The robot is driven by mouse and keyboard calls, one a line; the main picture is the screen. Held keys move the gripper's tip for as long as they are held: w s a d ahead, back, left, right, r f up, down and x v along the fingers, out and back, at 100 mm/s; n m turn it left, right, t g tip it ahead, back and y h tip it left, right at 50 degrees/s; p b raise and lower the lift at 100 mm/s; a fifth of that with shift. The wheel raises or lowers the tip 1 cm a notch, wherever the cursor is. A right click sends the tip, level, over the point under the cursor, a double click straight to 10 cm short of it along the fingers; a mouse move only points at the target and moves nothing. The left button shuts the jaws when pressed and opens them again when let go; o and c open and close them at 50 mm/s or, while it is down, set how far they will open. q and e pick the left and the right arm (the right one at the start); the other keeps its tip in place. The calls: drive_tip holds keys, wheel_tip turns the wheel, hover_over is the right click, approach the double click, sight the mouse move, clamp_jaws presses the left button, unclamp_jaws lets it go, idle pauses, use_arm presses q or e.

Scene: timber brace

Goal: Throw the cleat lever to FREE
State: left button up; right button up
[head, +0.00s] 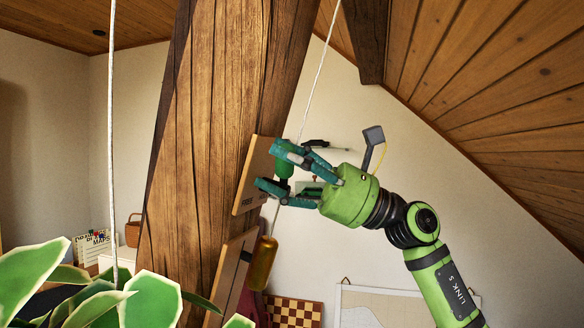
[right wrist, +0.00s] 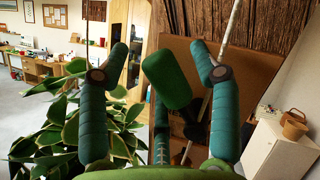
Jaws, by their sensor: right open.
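The cleat's wooden board (head: 254,178) is fixed to the side of the thick timber brace (head: 220,110). The word FREE shows near its lower edge. The cleat lever has a green handle (head: 284,158), partly hidden by my fingers. My right gripper (head: 268,166) is open, with one finger above and one below at the lever. In the right wrist view the green handle (right wrist: 166,78) stands tilted between my two spread fingers, with visible gaps on both sides. Its dark pivot (right wrist: 192,118) is on the board behind. My left gripper is not in view.
A white cord (head: 319,75) runs down to the cleat, and an amber toggle (head: 263,262) hangs below. Another cord (head: 111,120) hangs at left over a leafy plant (head: 150,300). A second board (head: 232,270) is lower on the timber. The sloped ceiling closes the upper right.

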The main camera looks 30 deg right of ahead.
drive_tip(key=v, duration=1.2)
drive_tip(key=shift+r, duration=0.1)
